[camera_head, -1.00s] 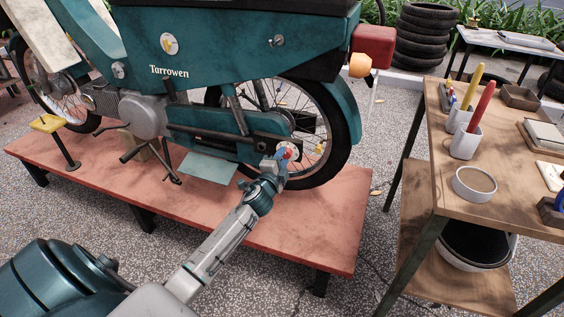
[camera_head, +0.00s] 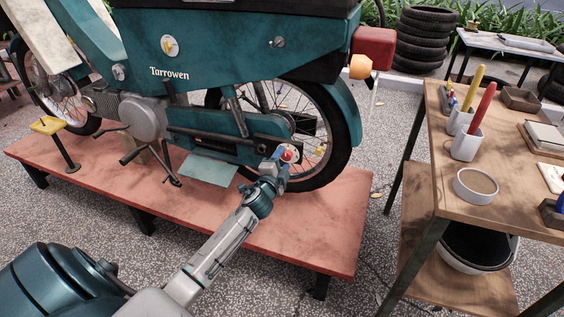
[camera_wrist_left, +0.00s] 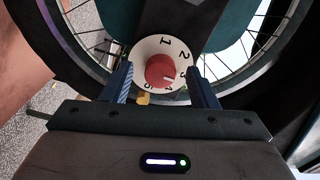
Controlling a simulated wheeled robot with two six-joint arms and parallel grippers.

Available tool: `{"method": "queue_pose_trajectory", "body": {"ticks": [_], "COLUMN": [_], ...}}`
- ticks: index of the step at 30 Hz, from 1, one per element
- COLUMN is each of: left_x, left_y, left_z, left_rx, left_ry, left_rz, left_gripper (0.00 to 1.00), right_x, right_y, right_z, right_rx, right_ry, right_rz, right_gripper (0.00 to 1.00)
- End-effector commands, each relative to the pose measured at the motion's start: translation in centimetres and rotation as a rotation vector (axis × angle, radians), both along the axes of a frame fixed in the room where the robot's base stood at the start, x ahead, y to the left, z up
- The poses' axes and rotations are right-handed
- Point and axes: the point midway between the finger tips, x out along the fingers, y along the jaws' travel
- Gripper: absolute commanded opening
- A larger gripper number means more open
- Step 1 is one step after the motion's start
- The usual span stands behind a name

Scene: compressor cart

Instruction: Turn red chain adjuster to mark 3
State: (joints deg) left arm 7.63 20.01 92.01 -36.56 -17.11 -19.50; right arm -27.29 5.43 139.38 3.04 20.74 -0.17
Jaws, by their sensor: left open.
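The red chain adjuster (camera_head: 288,155) is a small round knob beside the motorbike's rear wheel. In the left wrist view the red knob (camera_wrist_left: 159,69) sits in the middle of a white numbered dial (camera_wrist_left: 146,49). My left gripper (camera_head: 281,160) is open in front of the dial. Its two blue fingers stand on either side of the knob in the wrist view, with visible gaps to it. My right gripper is not in view.
The teal motorbike (camera_head: 220,50) stands on a low reddish platform (camera_head: 310,225). The rear wheel (camera_head: 318,110) is close behind the dial. A wooden bench (camera_head: 445,190) with cups and trays stands at right, with open floor between it and the platform.

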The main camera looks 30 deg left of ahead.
Motion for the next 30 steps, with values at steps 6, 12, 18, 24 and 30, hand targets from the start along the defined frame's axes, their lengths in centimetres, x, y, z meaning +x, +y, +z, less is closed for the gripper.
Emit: {"method": "queue_pose_trajectory", "body": {"ticks": [6, 12, 18, 24, 30], "left_x": [-0.7, -3.9, -7.6, -9.9, -10.6], "left_y": [-0.2, -0.9, -1.8, -2.4, -2.5], "left_z": [0.0, -0.1, -0.1, 0.0, 0.0], "left_rx": [0.001, 0.002, 0.002, 0.001, 0.000], "left_ry": [0.000, 0.002, 0.001, 0.000, 0.000], "left_rz": [-0.001, -0.001, -0.001, -0.001, 0.000], "left_gripper": [0.53, 0.53, 0.53, 0.53, 0.53], "right_x": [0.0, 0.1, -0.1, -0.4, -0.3], "right_y": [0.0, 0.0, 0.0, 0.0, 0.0], "right_z": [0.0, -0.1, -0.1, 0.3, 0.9], "right_rx": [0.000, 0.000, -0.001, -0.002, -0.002], "right_ry": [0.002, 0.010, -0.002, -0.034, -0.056], "right_rz": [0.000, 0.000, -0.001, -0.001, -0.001], "right_gripper": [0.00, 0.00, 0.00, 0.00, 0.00]}}
